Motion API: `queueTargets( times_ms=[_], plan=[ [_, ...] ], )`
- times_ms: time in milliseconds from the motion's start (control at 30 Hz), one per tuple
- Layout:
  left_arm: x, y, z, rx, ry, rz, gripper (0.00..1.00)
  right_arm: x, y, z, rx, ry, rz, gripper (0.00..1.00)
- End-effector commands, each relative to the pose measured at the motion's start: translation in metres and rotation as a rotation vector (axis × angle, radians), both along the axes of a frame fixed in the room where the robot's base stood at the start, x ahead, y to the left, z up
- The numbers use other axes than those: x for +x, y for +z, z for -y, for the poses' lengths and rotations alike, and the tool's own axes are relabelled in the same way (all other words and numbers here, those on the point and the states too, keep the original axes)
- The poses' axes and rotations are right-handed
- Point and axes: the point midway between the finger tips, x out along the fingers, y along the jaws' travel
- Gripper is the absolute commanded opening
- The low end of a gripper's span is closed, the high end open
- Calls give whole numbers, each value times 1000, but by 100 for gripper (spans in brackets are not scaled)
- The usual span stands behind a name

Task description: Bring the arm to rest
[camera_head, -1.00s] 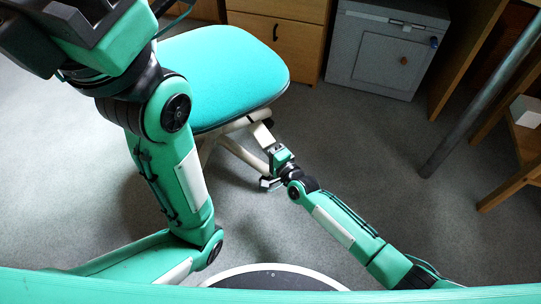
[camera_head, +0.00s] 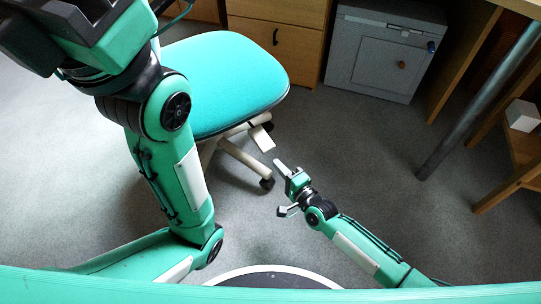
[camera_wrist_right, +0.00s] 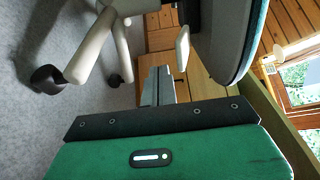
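My right gripper (camera_head: 276,163) is at the end of the arm from the lower right, over the carpet just below the teal chair. Its grey fingers (camera_wrist_right: 156,86) look closed together in the right wrist view, with nothing between them. Carpet shows between it and the chair's base. My left arm (camera_head: 188,175) rises on the left, bent upward. Its green and black hand end (camera_head: 100,45) is close to the camera at the upper left. Its fingers do not show.
The teal chair (camera_head: 225,80) with cream legs stands ahead. Behind are wooden drawers (camera_head: 283,40) and a grey cabinet (camera_head: 385,55). A metal table leg (camera_head: 480,105) and a white box (camera_head: 522,115) are at the right. Grey carpet (camera_head: 385,160) between is clear.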

Motion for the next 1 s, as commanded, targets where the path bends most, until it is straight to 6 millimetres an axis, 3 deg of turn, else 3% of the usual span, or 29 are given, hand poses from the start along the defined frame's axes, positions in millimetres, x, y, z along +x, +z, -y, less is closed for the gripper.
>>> queueTargets(
  times_ms=[233, 767, 867, 967, 1000],
  plan=[
    [0, 5, 0, 0, 0, 0, 36, -14, 0, 10, -1, 1, -1, 0],
    [1, 5, 0, 1, 1, -2, 36, -14, 3, 10, 0, 0, 6, 0],
    [6, 6, -1, 1, 8, -17, 36, -16, 27, 6, -3, -8, 64, 0],
    [17, 5, -3, 2, 23, -46, 36, -22, 80, 2, -13, -35, 199, 0],
    [22, 4, -4, 3, 32, -63, 36, -25, 108, 1, -20, -55, 272, 0]
  ],
)
